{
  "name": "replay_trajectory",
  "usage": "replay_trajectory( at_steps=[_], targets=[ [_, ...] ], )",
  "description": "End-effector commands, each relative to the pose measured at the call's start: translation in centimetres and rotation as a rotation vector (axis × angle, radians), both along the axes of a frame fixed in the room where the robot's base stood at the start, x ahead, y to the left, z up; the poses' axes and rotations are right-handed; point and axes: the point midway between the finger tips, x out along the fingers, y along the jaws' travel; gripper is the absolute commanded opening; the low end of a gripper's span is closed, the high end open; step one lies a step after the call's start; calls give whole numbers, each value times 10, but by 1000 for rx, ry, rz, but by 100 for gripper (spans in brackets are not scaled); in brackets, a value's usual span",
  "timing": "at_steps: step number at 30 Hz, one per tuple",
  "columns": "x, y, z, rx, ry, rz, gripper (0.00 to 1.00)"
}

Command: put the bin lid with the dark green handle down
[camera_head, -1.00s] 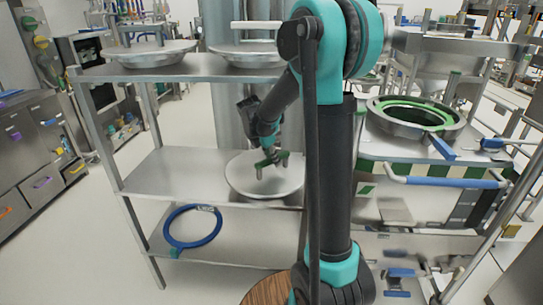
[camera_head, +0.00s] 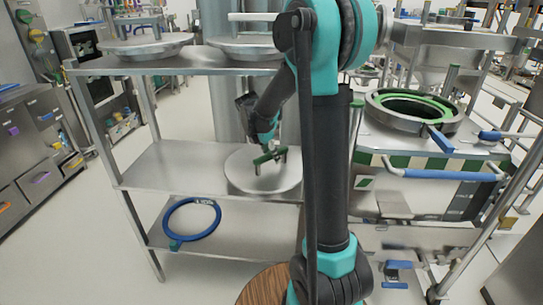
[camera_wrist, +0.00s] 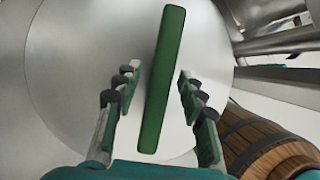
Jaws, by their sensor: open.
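The round steel bin lid (camera_head: 245,176) lies flat on the middle shelf, near its front edge. Its dark green bar handle (camera_head: 270,156) stands up from its middle. The lid (camera_wrist: 75,65) fills much of the wrist view, and the handle (camera_wrist: 160,85) runs up the centre. My gripper (camera_wrist: 157,80) is open, with one finger on each side of the handle and a visible gap on both sides. In the head view my gripper (camera_head: 268,148) is right at the handle, and part of it is hidden by the handle.
The steel shelf unit (camera_head: 150,171) has two more lids (camera_head: 145,48) on top and a blue ring marked LIDS (camera_head: 192,220) at the bottom. A bin with a green inner ring (camera_head: 375,118) stands right. A wooden barrel (camera_wrist: 265,140) is close by. The middle shelf's left is clear.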

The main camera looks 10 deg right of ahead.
Motion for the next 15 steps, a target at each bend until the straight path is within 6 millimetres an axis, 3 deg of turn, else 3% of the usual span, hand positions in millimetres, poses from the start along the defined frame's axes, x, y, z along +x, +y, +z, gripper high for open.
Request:
replay_trajectory(
  at_steps=[5,10,15],
  targets=[
    [-3,6,17,0,0,1,40],
    [-10,18,50,0,0,2,40],
    [-28,55,47,0,0,5,40]
  ],
)
